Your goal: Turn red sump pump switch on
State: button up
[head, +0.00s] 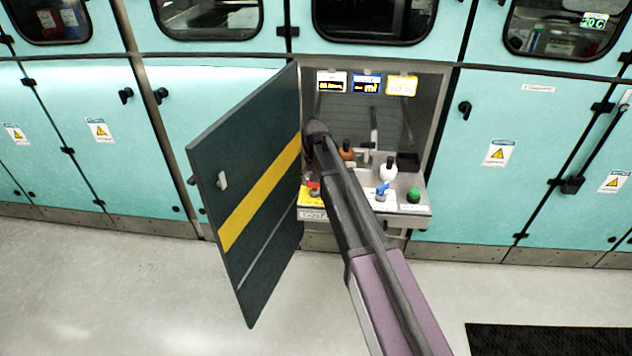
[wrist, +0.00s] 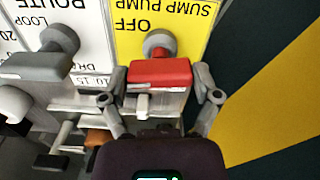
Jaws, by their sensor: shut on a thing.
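The red sump pump switch (wrist: 160,72) is a red handle on a grey round shaft, on a yellow plate (wrist: 183,20) reading "SUMP PUMP" and "OFF", upside down in the wrist view. The handle lies across the picture, below the word OFF. My gripper (wrist: 160,82) has one finger at each end of the red handle and is shut on it. In the head view the red switch (head: 314,187) shows at the left of the panel, partly behind my arm. My gripper's fingers cannot be made out there.
An open dark door (head: 225,170) with a yellow stripe stands close left of my arm. A grey switch (wrist: 50,55) sits beside the red one. The panel also has a blue switch (head: 382,188), white knob (head: 388,170) and green knob (head: 413,195). Floor in front is clear.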

jog(key=n, duration=0.8)
jog(key=shift+n, duration=0.4)
jog(key=n, duration=0.7)
jog(key=shift+n, duration=0.3)
jog(key=o, duration=1)
jog(key=shift+c, duration=0.2)
